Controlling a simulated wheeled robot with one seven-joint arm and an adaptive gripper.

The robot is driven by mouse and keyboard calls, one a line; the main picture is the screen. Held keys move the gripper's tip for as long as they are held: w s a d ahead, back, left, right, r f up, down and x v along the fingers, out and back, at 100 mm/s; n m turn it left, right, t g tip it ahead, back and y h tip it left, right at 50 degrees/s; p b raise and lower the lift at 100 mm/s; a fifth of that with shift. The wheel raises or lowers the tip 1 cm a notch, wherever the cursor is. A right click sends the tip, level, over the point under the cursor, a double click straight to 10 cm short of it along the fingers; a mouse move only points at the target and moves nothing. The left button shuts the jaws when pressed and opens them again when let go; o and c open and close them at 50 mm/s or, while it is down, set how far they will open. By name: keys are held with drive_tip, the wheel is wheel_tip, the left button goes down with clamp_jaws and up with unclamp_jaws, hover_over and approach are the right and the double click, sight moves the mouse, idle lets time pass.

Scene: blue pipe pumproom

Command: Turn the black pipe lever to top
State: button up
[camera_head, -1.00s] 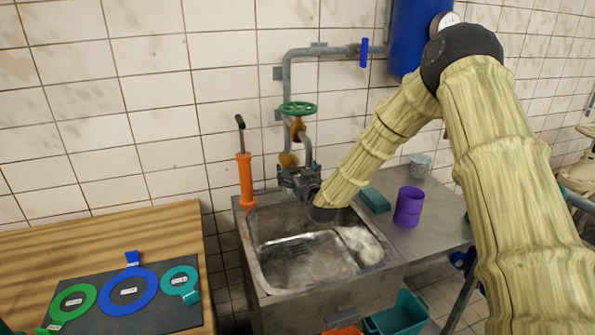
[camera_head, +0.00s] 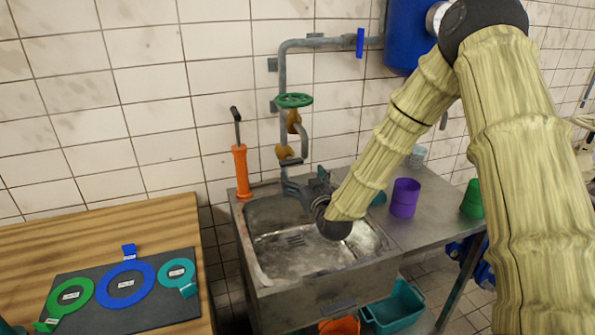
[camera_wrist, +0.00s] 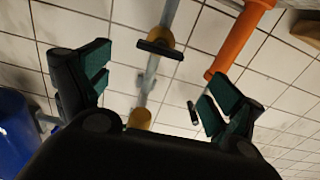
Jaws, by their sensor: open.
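The black pipe lever (camera_head: 291,161) sits on the grey pipe by the lower yellow fitting, above the sink's back edge. It lies about crosswise to the pipe. In the wrist view the lever (camera_wrist: 159,48) shows in front of a yellow fitting, beyond the fingers and between their directions. My gripper (camera_head: 300,188) is over the back of the sink, a little below the lever in the head view. In the wrist view my gripper (camera_wrist: 153,80) is open, with green-padded fingers apart and nothing between them. I see no contact with the lever.
A green valve wheel (camera_head: 294,100) is above the lever. An orange hand pump (camera_head: 242,172) stands to the left. The sink (camera_head: 262,284) is below; a purple cup (camera_head: 404,198) stands on the counter at right. A blue tank (camera_head: 403,35) is at upper right.

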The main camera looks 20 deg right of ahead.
drive_tip(key=shift+s, duration=1)
